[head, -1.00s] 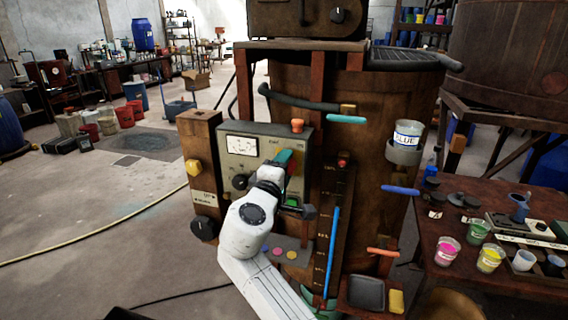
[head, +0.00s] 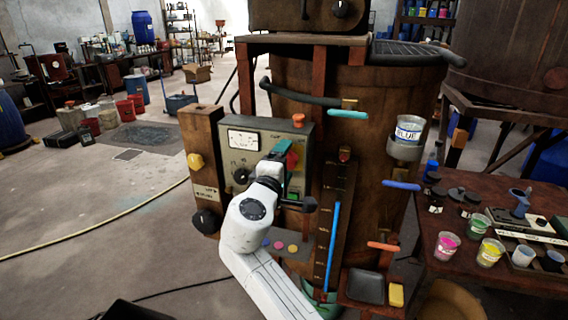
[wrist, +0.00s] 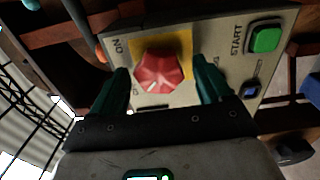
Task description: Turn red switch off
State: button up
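The red switch (wrist: 158,70) is a faceted knob on a yellow plate, fixed to a control panel (wrist: 205,42). A white mark on its face points toward the lower left in the wrist view. "ON" is printed at its upper left; a second label below is mostly hidden. My gripper (wrist: 160,78) is open, its dark green fingers on either side of the knob with small gaps visible. In the head view, the gripper (head: 283,152) is against the panel (head: 266,133) and partly hides the red switch (head: 292,157).
A green START button (wrist: 264,39) and a small blue button (wrist: 251,90) sit right of the switch in the wrist view. The panel also holds a gauge (head: 243,139) and an orange button (head: 298,119). A paint-cup table (head: 450,262) stands right; open floor lies left.

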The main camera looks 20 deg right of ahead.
jog(key=shift+s, duration=0.1)
jog(key=b+v, duration=0.1)
jog(key=v, duration=0.9)
jog(key=shift+s+a+b, duration=0.2)
jog(key=shift+s+b, duration=0.05)
jog(key=shift+b, duration=0.15)
jog(key=s+d+f+m+g+y, duration=0.15)
jog(key=s+d+f, duration=0.25)
jog(key=f, duration=0.4)
jog(key=s+d+f+m+g+y, duration=0.1)
jog(key=s+d+f+m+g, duration=0.15)
jog(key=s+d+f, duration=0.35)
jog(key=s+d+f+m+g+y, duration=0.2)
jog(key=s+f+g, duration=0.1)
jog(key=f, duration=0.6)
jog(key=s+d+f+m+g+y, duration=0.1)
jog(key=s+f, duration=0.5)
jog(key=s, duration=0.7)
jog(key=s+d+f+m+g+y, duration=0.1)
jog(key=s+f+m+g+y, duration=0.3)
jog(key=s, duration=1)
notch_tip(320, 180, down, 2)
jog(key=shift+s+d+f+g+y, duration=0.2)
jog(key=shift+g+y, duration=0.25)
jog(key=shift+g, duration=0.35)
